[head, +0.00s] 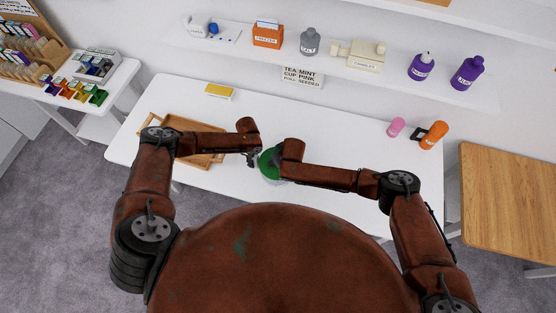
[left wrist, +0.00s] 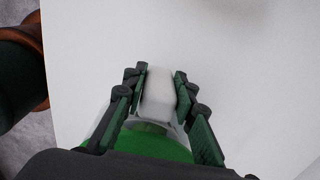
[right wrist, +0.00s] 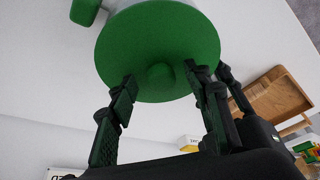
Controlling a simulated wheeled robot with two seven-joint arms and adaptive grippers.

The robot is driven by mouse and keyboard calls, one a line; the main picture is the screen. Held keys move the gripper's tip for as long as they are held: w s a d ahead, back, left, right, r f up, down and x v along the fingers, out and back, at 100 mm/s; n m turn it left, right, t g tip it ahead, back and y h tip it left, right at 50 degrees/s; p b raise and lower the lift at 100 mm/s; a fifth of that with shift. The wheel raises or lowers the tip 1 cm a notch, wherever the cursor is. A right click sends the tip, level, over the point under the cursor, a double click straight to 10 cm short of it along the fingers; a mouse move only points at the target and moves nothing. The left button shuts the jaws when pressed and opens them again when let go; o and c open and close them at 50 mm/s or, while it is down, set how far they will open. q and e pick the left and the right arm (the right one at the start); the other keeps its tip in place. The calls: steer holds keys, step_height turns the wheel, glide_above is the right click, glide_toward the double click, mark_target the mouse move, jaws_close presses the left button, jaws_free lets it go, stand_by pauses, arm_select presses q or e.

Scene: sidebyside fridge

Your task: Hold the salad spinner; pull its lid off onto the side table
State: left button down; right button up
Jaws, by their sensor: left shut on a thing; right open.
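The salad spinner has a round green lid (head: 268,166) and stands on the white table. My left gripper (head: 254,160) is at its left side. The left wrist view shows this gripper (left wrist: 160,80) shut on a whitish handle-like part (left wrist: 158,95) of the spinner, with the green lid (left wrist: 155,140) beside it. In the right wrist view the green lid (right wrist: 150,35) has a central knob (right wrist: 160,76). My right gripper (right wrist: 160,85) is open, one finger on each side of the knob; contact is unclear. In the head view its fingers are hidden.
A bare wooden side table (head: 515,200) stands at the right, beyond a gap. A wooden tray (head: 205,160) lies left of the spinner. A yellow box (head: 219,91), pink cup (head: 396,127) and orange bottle (head: 434,135) stand toward the back. A loaded shelf runs above.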

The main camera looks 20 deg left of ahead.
steer(key=shift+w+a+f, duration=0.1)
steer(key=shift+f, duration=0.1)
steer(key=shift+c, duration=0.5)
jaws_close()
stand_by(0.4)
